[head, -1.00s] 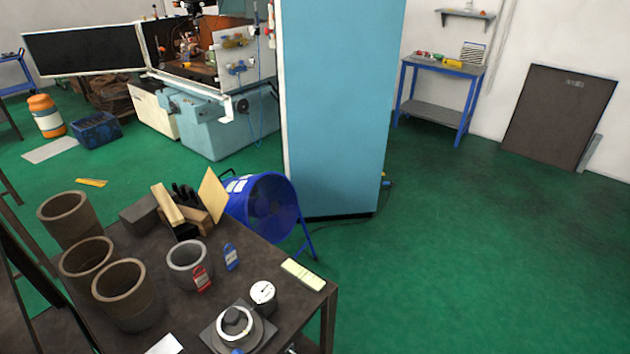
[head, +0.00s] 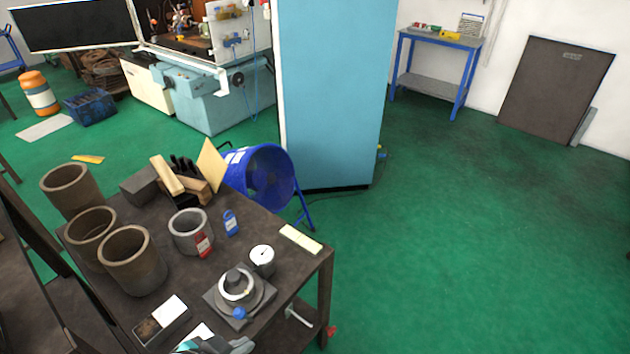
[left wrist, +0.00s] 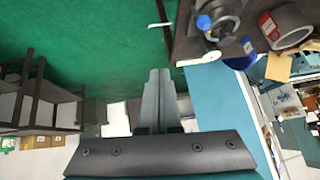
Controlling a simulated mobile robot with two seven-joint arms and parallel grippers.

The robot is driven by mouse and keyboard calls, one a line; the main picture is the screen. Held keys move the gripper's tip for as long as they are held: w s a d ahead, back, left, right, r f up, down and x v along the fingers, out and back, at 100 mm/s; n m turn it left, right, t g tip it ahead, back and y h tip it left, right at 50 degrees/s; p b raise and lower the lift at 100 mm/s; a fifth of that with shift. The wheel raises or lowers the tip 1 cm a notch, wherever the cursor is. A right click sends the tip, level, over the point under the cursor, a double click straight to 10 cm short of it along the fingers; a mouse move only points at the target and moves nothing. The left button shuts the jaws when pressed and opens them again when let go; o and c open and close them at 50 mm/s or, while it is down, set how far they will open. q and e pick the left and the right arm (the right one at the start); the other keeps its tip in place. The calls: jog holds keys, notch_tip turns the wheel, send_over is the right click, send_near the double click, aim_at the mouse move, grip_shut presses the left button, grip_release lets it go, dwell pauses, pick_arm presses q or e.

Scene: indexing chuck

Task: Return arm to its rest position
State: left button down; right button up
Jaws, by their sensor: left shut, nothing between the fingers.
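The indexing chuck (head: 238,290) sits on a square base near the front right of the dark table, with a pale ring on top and a blue knob (head: 239,312) at its front. The chuck also shows upside down at the top of the left wrist view (left wrist: 222,17). My left gripper (left wrist: 158,78) is shut and empty, its two grey fingers together, pointing out over the green floor and apart from the chuck. My right gripper is not in view.
The table (head: 290,262) also holds several brown cylinders, a grey ring (head: 190,232), red and blue tags, a dial gauge (head: 262,260) and a small open box (head: 160,322). Green floor is clear to the right.

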pick_arm(q)
jog(key=s+a+n+g+y, duration=0.3)
jog(key=s+a+n, duration=0.15)
jog(key=s, duration=0.25)
notch_tip(320, 180, down, 31)
jog(key=s+g+b, duration=0.2)
jog(key=b, duration=0.7)
jog(key=s+a+f+b, duration=0.1)
jog(key=s+f+b, duration=0.3)
jog(key=s+f, duration=0.3)
jog(key=s+a+f+b, duration=0.1)
jog(key=s+f+b, duration=0.3)
jog(key=s+f, duration=0.4)
notch_tip(320, 180, down, 7)
jog(key=shift+r+g, duration=0.1)
jog(key=shift+g, duration=0.3)
